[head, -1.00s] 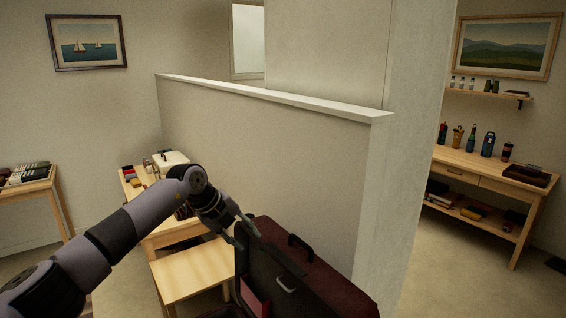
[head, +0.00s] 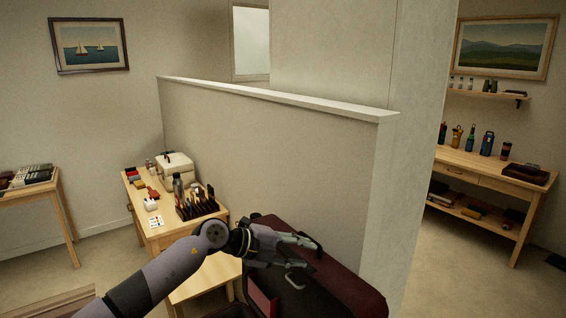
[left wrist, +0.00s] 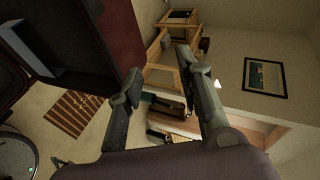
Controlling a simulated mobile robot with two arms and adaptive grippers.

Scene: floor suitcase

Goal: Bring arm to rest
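My left arm comes in from the lower left of the head view. My left gripper (head: 309,252) points right, in front of the dark red suitcase (head: 340,290) in that picture. Its fingers are spread and I see nothing between them. In the left wrist view the two fingers of the gripper (left wrist: 160,68) stand well apart, with only the room behind them. The suitcase (left wrist: 122,32) fills the upper left there. The gripper hides part of the suitcase in the head view; contact cannot be told. My right gripper is not in view.
A low partition wall (head: 270,150) stands behind the suitcase. A wooden desk (head: 160,233) with small items and a white case (head: 174,168) stands left of it. A side table (head: 50,192) is at far left, a workbench (head: 480,172) at right. A striped rug (left wrist: 75,112) lies on the floor.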

